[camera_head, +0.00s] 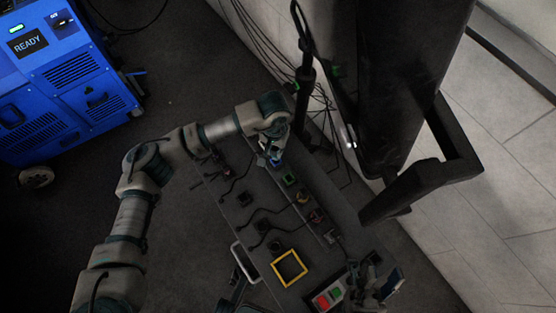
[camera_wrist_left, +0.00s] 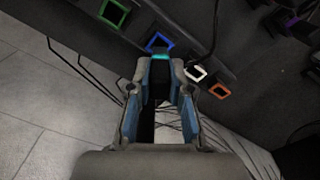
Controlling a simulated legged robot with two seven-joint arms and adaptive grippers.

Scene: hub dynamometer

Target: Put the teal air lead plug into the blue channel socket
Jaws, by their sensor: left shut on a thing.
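The teal plug (camera_wrist_left: 160,57) is between the fingertips of my left gripper (camera_wrist_left: 160,72), which is shut on it. Most of the plug is dark, with a teal band showing. The blue-framed channel socket (camera_wrist_left: 158,42) is just beyond the fingertips in the left wrist view. The plug's front end is hidden, so I cannot tell whether it touches the socket. In the head view my left gripper (camera_head: 271,156) is over the far end of the dark bench, largely covering the blue socket. My right gripper (camera_head: 374,284) is at the lower right, its fingers unclear.
A green-framed socket (camera_wrist_left: 113,12), a white one (camera_wrist_left: 195,72) and an orange one (camera_wrist_left: 220,90) flank the blue socket. Cables and dark plugs lie on the bench beside a yellow frame (camera_head: 289,268). A dark post (camera_head: 305,95) and a large dark panel (camera_head: 400,70) stand close behind.

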